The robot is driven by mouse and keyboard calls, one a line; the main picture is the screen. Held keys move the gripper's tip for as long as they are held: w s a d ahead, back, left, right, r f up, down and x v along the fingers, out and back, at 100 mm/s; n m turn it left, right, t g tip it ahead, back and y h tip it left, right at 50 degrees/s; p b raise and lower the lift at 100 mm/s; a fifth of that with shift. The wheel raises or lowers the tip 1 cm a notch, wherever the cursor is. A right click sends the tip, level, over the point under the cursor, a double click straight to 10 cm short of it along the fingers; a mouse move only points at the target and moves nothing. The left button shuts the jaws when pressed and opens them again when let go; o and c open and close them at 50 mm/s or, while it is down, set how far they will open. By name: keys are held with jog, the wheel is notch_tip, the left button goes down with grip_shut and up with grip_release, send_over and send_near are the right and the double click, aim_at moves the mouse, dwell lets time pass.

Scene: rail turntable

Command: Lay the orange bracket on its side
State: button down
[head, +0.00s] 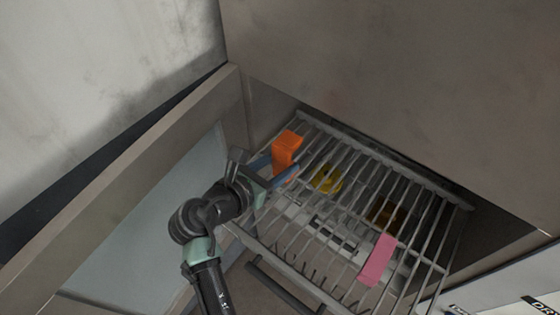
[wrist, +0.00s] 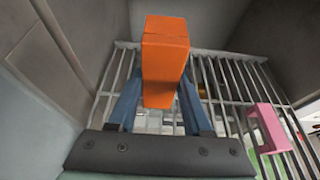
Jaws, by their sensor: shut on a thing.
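The orange bracket (head: 287,148) is at the upper left end of the wire rack (head: 447,240) in the head view. In the wrist view the bracket (wrist: 165,60) stands tall between the two blue fingers of my gripper (wrist: 160,105). My gripper (head: 277,172) is shut on the bracket in the head view, reaching in from the left. The bracket looks upright. Whether its lower end touches the rack bars is hidden.
A pink bracket (head: 377,261) is on the right part of the rack; it also shows in the wrist view (wrist: 268,128). Yellow things (head: 326,180) show beneath the bars. Walls close in the rack's left and back. The rack's middle is clear.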

jog(key=shift+s+f+b, duration=0.15)
jog(key=shift+f+b, duration=2.35)
jog(key=shift+f, duration=0.2)
jog(key=shift+s+f+b, duration=0.1)
jog(key=shift+f+b, duration=2.35)
jog(key=shift+f, duration=0.2)
jog(key=shift+f, duration=0.4)
jog(key=shift+c, duration=1.2)
grip_release()
jog(key=shift+s+a+f, duration=0.1)
jog(key=b+v, duration=0.2)
jog(key=v, duration=1.1)
